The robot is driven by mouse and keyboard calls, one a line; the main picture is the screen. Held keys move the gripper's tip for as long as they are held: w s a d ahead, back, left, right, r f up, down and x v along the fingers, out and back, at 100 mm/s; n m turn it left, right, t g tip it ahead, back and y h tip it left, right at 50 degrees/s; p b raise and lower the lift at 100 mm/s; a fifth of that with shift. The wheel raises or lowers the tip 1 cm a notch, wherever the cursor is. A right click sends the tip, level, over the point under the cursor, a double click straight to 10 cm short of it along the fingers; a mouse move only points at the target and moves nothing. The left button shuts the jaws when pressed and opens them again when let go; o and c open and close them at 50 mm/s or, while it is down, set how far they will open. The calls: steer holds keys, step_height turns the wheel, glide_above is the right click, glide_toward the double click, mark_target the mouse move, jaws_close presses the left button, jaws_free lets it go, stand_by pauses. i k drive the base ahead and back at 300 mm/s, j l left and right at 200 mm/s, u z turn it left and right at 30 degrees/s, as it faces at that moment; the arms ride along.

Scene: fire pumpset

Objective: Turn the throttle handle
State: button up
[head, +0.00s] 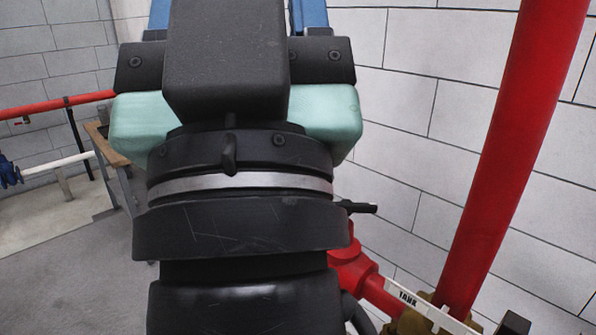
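My gripper (232,60) is seen from behind, at the end of my dark arm, and fills the upper middle of the head view. Blue parts show on either side of its black body at the top edge. Its fingertips are not visible, so I cannot tell whether it is open or holds anything. A small black lever-like part (360,207) sticks out to the right from behind my arm. I cannot tell whether it is the throttle handle. No other possible throttle handle can be made out; my arm hides the middle of the scene.
A thick red pipe (515,150) rises at the right before a white block wall (440,120). Red fittings (350,262) and a white lever labelled TANK (405,298) are at lower right. A bench (105,145) stands left; grey floor (65,270) is open at lower left.

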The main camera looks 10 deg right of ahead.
mark_target(351, 207)
steer(key=z, duration=2.45)
steer(key=k+j+u, duration=0.1)
steer(key=j+u, duration=0.8)
steer(key=i+j+u, duration=0.1)
steer(key=j+u, duration=0.3)
steer(key=j, duration=0.1)
